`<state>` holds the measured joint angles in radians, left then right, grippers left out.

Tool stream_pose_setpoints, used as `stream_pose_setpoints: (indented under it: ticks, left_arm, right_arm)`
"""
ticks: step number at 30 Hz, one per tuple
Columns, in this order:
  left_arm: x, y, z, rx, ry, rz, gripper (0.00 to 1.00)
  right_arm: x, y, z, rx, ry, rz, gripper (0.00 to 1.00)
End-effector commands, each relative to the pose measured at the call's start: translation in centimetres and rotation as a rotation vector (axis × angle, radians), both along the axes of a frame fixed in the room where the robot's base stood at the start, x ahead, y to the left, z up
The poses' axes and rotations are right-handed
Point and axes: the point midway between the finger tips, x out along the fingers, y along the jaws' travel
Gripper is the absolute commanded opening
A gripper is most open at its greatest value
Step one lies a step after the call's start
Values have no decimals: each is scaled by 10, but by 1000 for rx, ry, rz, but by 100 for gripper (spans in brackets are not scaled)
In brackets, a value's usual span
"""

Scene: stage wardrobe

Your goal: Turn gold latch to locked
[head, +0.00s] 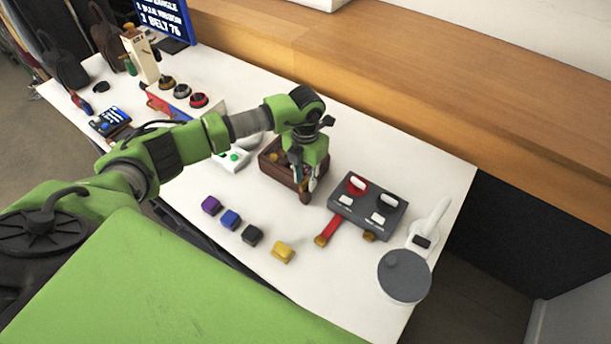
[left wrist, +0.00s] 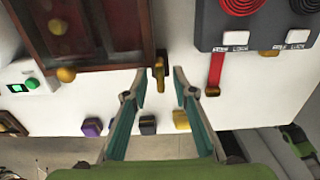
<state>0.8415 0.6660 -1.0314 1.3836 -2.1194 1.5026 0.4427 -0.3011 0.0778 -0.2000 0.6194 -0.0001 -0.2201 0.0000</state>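A gold latch (left wrist: 160,70) sticks out from the near right corner of a brown wooden box (left wrist: 125,66); the box also shows in the head view (head: 270,163). My left gripper (left wrist: 160,88) is open. In the wrist view the latch lies between its two fingertips, with a visible gap on each side. In the head view the left gripper (head: 303,186) points down at the box's right end and partly hides it. A small gold tab (left wrist: 268,53) also shows below the grey panel. My right gripper is in neither view.
Right of the box stands the grey panel (head: 349,210) with LOCK labels and a red lever (head: 328,230). Purple, blue, black and yellow blocks (head: 283,252) lie in front. A round grey disc (head: 404,276) stands at the right table edge. A wooden ledge (head: 440,95) runs behind.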

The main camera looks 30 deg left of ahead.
Motion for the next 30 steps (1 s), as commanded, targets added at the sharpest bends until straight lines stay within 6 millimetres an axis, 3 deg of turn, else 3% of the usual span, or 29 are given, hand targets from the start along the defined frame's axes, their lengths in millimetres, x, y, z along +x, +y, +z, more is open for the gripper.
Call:
stream_pose_setpoints:
  ticks: [7,10,20,30]
  left_arm:
    - [0,0,-1,0,0,-1,25]
    - [0,0,-1,0,0,-1,0]
    - [0,0,-1,0,-1,-12,0]
    - [1,1,-3,1,-3,-170,0]
  right_arm:
    - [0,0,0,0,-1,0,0]
    - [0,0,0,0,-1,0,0]
    - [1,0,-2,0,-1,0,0]
    - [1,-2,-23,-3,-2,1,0]
